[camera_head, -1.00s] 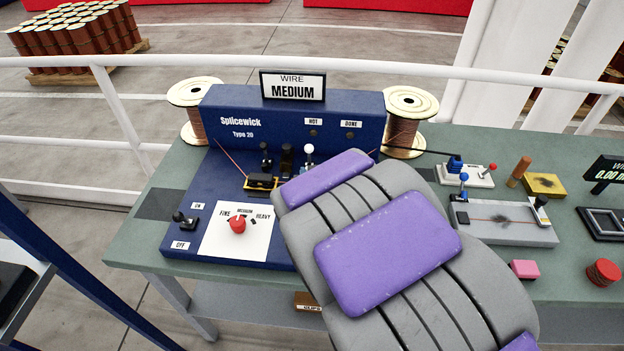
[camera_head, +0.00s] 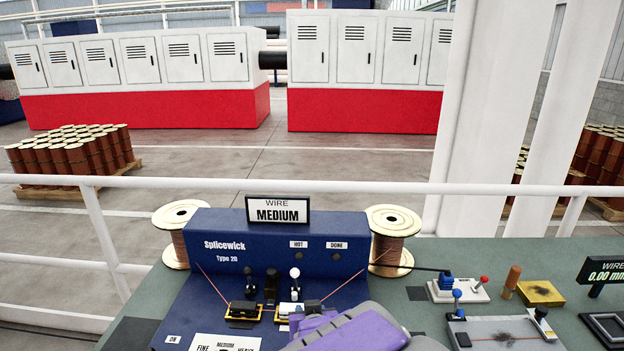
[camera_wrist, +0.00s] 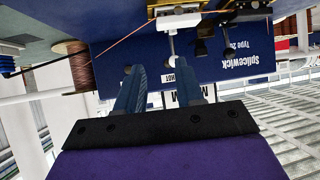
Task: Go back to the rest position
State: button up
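My gripper (camera_wrist: 160,88) shows in the wrist view as two blue fingers set apart, with nothing held between them. Beyond them is the blue Splicewick machine (camera_wrist: 222,60), which appears upside down there. In the head view my grey and purple arm covers the bottom centre, and the fingers cannot be made out. The machine (camera_head: 215,262) stands on a green bench (camera_head: 418,300), with a "WIRE MEDIUM" sign on top. Its white-knobbed lever (camera_head: 295,275) stands upright beside two dark-knobbed ones. The wire-size dial is mostly cut off at the bottom edge.
Wire spools flank the machine at left (camera_head: 178,235) and right (camera_head: 393,240). A small white clamp device (camera_head: 460,290), an orange-brown cylinder (camera_head: 511,280) and a yellow pad (camera_head: 540,293) sit on the bench's right. A white railing (camera_head: 120,182) runs behind.

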jog(key=s+d+g, duration=0.4)
jog(key=s+d, duration=0.1)
jog(key=s, duration=0.7)
jog(key=s+d+r+m+g+h, duration=0.1)
jog(key=s+d+g, duration=0.4)
jog(key=s, duration=0.6)
jog(key=s+d+r+g, duration=0.1)
jog(key=s+d+g, duration=0.3)
jog(key=s, duration=0.8)
jog(key=shift+s+d+m, duration=0.3)
jog(key=shift+d, duration=0.3)
